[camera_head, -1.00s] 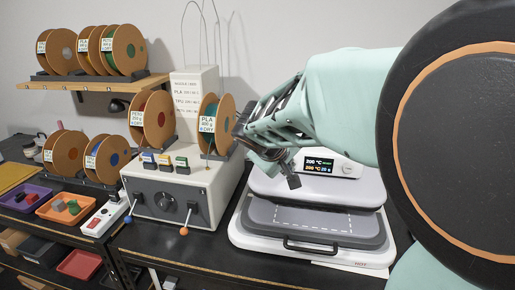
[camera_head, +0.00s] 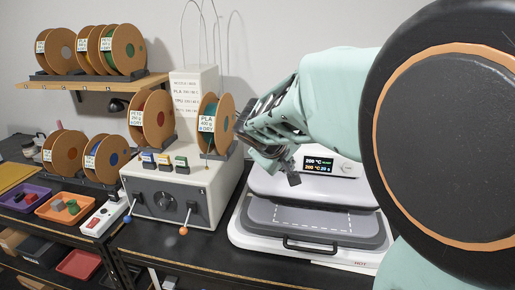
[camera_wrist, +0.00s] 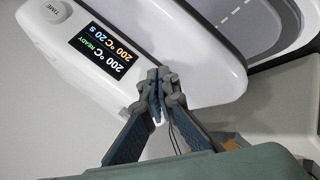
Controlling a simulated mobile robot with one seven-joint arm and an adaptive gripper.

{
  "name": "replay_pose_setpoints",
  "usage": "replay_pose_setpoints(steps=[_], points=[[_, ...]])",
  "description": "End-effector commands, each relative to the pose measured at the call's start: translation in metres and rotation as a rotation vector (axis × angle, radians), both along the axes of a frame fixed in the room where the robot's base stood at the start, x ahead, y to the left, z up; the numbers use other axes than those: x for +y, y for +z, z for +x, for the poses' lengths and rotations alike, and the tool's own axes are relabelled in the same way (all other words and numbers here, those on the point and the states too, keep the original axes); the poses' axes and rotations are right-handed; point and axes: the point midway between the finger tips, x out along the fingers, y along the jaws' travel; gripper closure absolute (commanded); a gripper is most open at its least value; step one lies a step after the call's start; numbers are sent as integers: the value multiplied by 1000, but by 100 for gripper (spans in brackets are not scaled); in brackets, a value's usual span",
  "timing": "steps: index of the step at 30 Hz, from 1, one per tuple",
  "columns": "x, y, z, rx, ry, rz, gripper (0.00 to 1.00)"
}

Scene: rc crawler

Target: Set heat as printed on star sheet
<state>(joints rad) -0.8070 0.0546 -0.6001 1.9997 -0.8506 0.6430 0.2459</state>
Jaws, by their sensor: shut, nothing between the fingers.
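The heat press (camera_head: 310,205) stands on the black bench, right of centre in the head view. Its display (camera_head: 319,164) reads 200 °C above 200 °C 20 s. In the wrist view the display (camera_wrist: 100,45) shows 200 °C READY and 200 °C 20 s. A round knob marked TIME (camera_wrist: 54,11) sits beside it. My gripper (camera_head: 292,179) is over the back left of the press. In the wrist view my gripper (camera_wrist: 161,92) is shut and empty, its tips in front of the control housing's edge; contact cannot be told. No star sheet can be made out.
A grey control box (camera_head: 176,195) with levers and a dial stands left of the press. Filament spools (camera_head: 150,121) stand on and behind it. A shelf (camera_head: 95,83) holds more spools. Small trays (camera_head: 65,207) lie at the left. A pale sheet edge (camera_head: 340,265) shows by the press front.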

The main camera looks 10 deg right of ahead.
Motion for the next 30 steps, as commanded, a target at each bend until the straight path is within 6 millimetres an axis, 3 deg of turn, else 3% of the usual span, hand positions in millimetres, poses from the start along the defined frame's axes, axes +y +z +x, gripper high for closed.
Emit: replay_pose_setpoints(steps=[30], points=[[-3,1,8,-1,-1,2,100]])
